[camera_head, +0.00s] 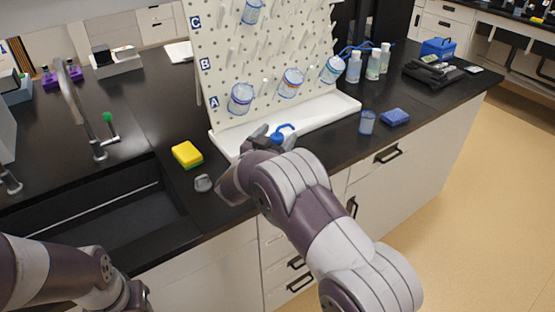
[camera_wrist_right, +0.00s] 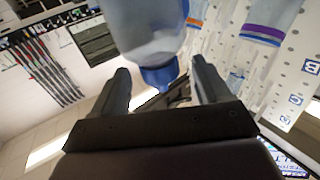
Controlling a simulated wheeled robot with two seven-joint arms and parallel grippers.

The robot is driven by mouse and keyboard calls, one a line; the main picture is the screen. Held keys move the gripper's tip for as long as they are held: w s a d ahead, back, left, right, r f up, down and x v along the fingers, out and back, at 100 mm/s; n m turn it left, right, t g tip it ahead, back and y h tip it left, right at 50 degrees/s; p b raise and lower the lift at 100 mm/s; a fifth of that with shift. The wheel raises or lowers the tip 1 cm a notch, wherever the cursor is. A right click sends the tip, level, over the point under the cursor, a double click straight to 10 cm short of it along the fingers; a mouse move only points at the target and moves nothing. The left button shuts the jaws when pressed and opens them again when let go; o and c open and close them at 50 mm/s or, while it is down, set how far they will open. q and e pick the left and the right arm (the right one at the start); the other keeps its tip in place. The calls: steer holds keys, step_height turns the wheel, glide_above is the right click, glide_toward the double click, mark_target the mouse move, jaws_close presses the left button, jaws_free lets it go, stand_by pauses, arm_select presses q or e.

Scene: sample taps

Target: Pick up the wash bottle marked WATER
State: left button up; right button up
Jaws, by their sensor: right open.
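My right gripper (camera_head: 262,138) is over the front of the white tray, beside a blue-topped item (camera_head: 285,131) that my arm mostly hides. In the right wrist view my gripper (camera_wrist_right: 158,68) is open, with its two fingers apart. A translucent bottle (camera_wrist_right: 145,28) with a blue cap (camera_wrist_right: 159,75) shows close, beyond and between the fingers; I cannot tell whether they touch it. No WATER marking is readable. Several bottles (camera_head: 373,66) with blue tubing stand at the back right, their labels too small to read. My left arm enters at the lower left; its gripper is out of view.
A pegboard (camera_head: 247,62) holding labelled containers rises behind the white tray (camera_head: 335,107). The sink (camera_head: 100,225) is at left.

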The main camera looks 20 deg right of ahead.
steer(key=shift+w+d+f, duration=0.1)
steer(key=shift+w+d, duration=0.2)
steer(key=shift+w, duration=0.2)
steer(key=shift+s, duration=0.1)
steer(key=shift+c, duration=1.2)
jaws_close()
